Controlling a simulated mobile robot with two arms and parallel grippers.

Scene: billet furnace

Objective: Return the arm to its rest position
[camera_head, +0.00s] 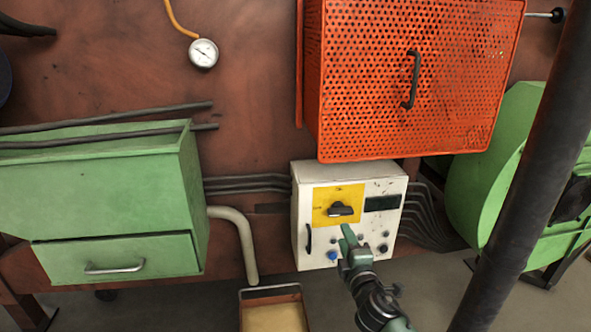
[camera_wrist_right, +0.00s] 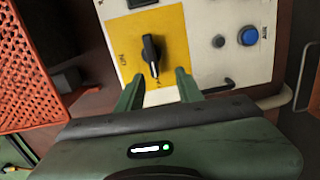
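My right gripper (camera_head: 349,236) is in front of the white control box, just below the black rotary knob (camera_head: 340,210) on its yellow plate (camera_head: 322,207). In the right wrist view its two green fingers (camera_wrist_right: 159,77) are spread with nothing between them. The knob (camera_wrist_right: 152,56) shows just beyond the fingertips, apparently clear of them. The fingers hide part of the control box (camera_head: 302,182) face in the head view. My left gripper is not in view.
An orange perforated guard (camera_head: 370,80) with a black handle hangs above the box. A green cabinet (camera_head: 110,200) stands left and a green housing (camera_head: 490,170) right. A metal bin (camera_head: 272,293) sits below. A dark slanted pole (camera_head: 530,170) crosses the right side.

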